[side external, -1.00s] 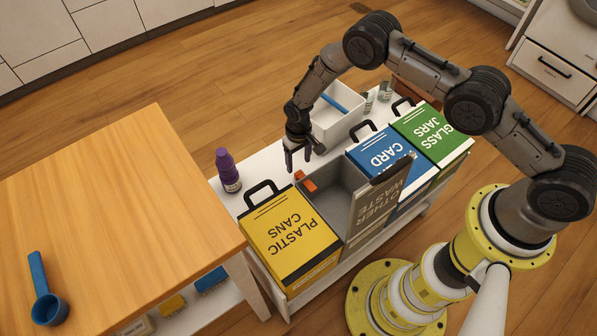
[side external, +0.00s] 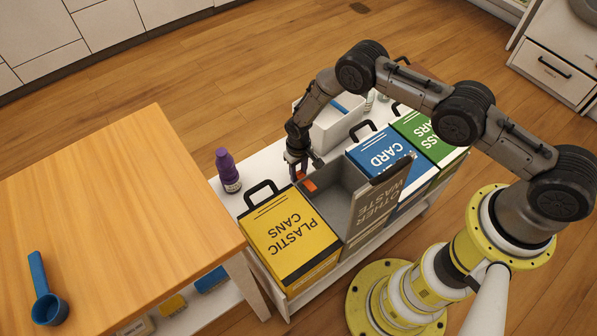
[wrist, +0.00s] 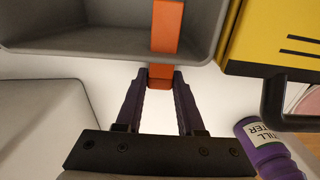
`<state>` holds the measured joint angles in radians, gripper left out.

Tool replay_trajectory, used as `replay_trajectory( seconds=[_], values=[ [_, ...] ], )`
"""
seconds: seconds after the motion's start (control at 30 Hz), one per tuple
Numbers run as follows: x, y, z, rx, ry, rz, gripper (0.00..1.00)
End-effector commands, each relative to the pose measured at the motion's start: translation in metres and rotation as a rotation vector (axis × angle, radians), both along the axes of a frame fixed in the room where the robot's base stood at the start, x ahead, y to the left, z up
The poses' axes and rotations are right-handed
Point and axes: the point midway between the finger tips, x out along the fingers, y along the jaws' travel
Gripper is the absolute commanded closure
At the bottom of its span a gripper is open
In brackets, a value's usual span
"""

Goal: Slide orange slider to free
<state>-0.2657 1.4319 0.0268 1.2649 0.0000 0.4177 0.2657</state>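The orange slider (wrist: 166,27) hangs over the rim of the grey open bin (side external: 347,180). In the wrist view part of it lies inside the bin and a short end shows outside the rim. In the side view a small orange part of it (side external: 309,186) shows at the bin's far left corner. My gripper (wrist: 160,77) is open, with its two dark fingertips on either side of the slider's outer end. Whether the fingertips touch the slider cannot be told. The gripper (side external: 304,175) points down at the bin's rim in the side view.
A yellow plastic-cans bin (side external: 288,238) stands beside the grey bin, with blue (side external: 380,152) and green (side external: 427,130) bins on the other side. A purple bottle (side external: 228,170) and a white box (side external: 335,128) stand on the white shelf. A wooden table (side external: 110,200) is at left.

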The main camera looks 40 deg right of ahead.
Motion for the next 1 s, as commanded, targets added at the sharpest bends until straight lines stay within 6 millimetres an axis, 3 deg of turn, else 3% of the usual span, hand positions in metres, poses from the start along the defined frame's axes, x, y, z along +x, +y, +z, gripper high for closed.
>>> replay_trajectory(
  seconds=[0.03,0.17,0.2,1.0],
  values=[
    [0.0000,0.0000,0.0001,0.000,0.000,0.000,0.76],
    [-0.0001,0.0000,0.0002,0.000,0.000,0.000,0.99],
    [-0.0001,-0.0001,0.0002,0.000,0.000,0.000,1.00],
    [-0.0002,-0.0001,0.0004,0.000,0.001,0.000,1.00]
  ],
)
